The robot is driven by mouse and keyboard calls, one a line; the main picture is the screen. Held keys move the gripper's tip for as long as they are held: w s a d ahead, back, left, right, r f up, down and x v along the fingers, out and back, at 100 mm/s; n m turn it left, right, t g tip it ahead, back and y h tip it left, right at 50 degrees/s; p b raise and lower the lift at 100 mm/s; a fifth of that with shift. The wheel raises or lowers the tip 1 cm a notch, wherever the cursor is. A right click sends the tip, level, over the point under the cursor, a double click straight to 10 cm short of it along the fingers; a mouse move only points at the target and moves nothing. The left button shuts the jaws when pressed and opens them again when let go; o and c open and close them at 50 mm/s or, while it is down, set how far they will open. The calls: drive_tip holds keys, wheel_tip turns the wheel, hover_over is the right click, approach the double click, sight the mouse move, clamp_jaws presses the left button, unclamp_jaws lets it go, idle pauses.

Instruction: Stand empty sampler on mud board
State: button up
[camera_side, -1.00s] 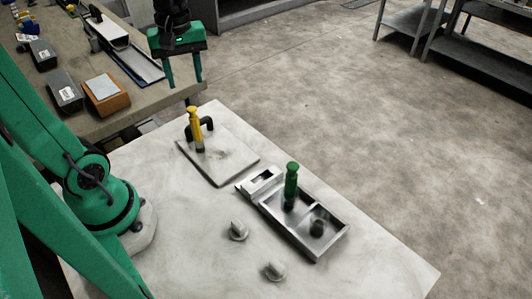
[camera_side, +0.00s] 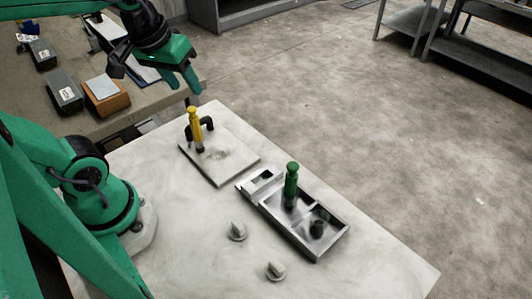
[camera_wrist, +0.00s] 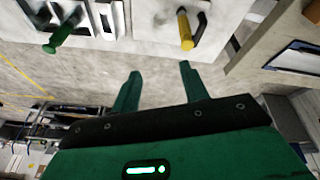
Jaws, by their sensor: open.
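A yellow sampler (camera_side: 194,124) stands upright on the pale square mud board (camera_side: 228,168), beside a black arched handle (camera_side: 208,123). A green sampler (camera_side: 291,180) stands upright in the grey divided tray (camera_side: 310,255), next to a short dark cylinder (camera_side: 318,228). The wrist view also shows the yellow sampler (camera_wrist: 185,30) and the green one (camera_wrist: 62,34). Which sampler is empty cannot be told. My gripper (camera_side: 182,84) is open and empty, above and behind the mud board, apart from both samplers. In the wrist view its fingers (camera_wrist: 160,72) have nothing between them.
Two small grey knobs (camera_side: 237,231) (camera_side: 275,270) sit on the white table (camera_side: 190,250) in front of the tray. A bench behind holds an orange-brown box (camera_side: 105,98) and a grey box (camera_side: 64,93). The table's front and right areas are clear.

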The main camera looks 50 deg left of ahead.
drive_tip(key=m, duration=0.1)
drive_tip(key=s+d+m+t, duration=0.1)
drive_tip(key=d+m, duration=0.1)
drive_tip(key=m, duration=0.1)
drive_tip(key=shift+s+r+t, duration=0.15)
drive_tip(key=shift+s+t, duration=0.15)
drive_tip(key=shift+t, duration=0.1)
